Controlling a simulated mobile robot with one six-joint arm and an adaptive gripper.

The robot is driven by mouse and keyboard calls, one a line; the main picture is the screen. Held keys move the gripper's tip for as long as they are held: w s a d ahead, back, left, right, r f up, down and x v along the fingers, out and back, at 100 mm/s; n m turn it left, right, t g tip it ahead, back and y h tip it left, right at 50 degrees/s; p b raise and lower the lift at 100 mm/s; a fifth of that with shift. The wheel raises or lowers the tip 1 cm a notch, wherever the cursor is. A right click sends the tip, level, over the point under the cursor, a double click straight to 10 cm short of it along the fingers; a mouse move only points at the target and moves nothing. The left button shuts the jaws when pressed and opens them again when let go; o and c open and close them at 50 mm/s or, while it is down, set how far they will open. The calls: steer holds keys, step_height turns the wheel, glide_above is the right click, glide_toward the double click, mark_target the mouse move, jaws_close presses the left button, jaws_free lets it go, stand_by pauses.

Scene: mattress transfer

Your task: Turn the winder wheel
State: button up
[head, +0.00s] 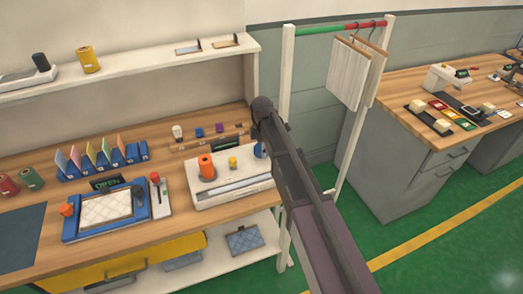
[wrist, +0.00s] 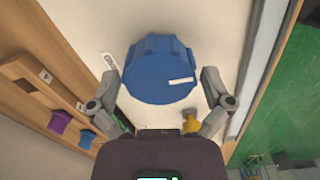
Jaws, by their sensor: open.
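The winder wheel is a blue ribbed knob with a white mark on its face; in the wrist view the wheel (wrist: 160,72) is at top centre. In the head view only a sliver of the blue wheel (head: 259,150) shows beside my arm, at the right end of the white winder machine (head: 235,190). My gripper (wrist: 162,95) is open, with one finger on each side of the wheel's lower part. I cannot tell whether the fingers touch it. In the head view my arm hides the gripper's fingers.
An orange spool (head: 207,167) and a small yellow piece (head: 233,162) stand on the machine. A wooden rack with purple and blue pieces (wrist: 60,121) lies left in the wrist view. A rack post (head: 286,90) stands close behind my arm. Green floor is open at right.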

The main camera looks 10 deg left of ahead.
steer(key=c, duration=0.9)
steer(key=shift+c, duration=0.2)
